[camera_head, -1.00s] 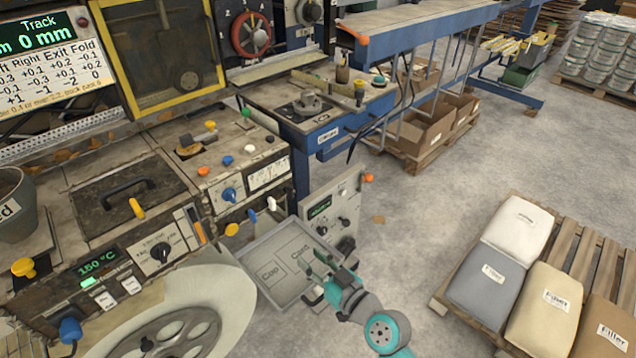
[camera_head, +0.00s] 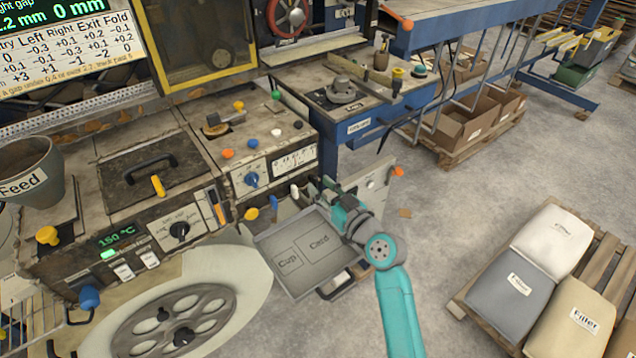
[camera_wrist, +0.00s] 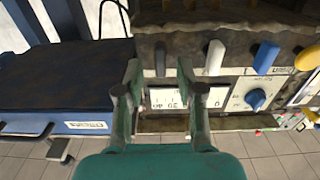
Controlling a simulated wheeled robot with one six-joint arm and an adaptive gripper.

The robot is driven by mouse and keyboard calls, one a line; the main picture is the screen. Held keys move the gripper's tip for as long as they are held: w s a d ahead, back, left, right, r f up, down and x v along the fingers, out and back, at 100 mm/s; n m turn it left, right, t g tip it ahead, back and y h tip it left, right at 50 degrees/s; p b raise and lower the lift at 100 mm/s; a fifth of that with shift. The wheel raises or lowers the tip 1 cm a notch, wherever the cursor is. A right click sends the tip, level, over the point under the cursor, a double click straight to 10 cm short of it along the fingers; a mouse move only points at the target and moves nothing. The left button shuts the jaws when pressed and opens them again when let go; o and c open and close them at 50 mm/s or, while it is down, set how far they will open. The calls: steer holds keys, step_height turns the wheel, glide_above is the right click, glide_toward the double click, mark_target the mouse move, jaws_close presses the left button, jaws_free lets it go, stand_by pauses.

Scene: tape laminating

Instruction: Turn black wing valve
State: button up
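A black wing valve (camera_wrist: 160,59) stands on the panel edge in the wrist view, at the left end of a row with a white valve (camera_wrist: 214,57), a blue valve (camera_wrist: 265,54) and a yellow valve (camera_wrist: 308,58). My gripper (camera_wrist: 160,70) is open, its two fingers spread on either side of the black valve as seen in the picture. I cannot tell whether they touch it. In the head view my gripper (camera_head: 316,190) is at the panel's right end, just right of the white valve (camera_head: 294,191), and the black valve is hidden there.
A grey tray (camera_head: 272,248) marked Cup and Card lies below my gripper. A blue-framed bench (camera_head: 357,128) stands behind. A blue knob (camera_wrist: 256,99) and a scale (camera_wrist: 185,98) are on the panel face.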

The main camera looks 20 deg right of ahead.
steer(key=shift+x, duration=1.1)
jaws_close()
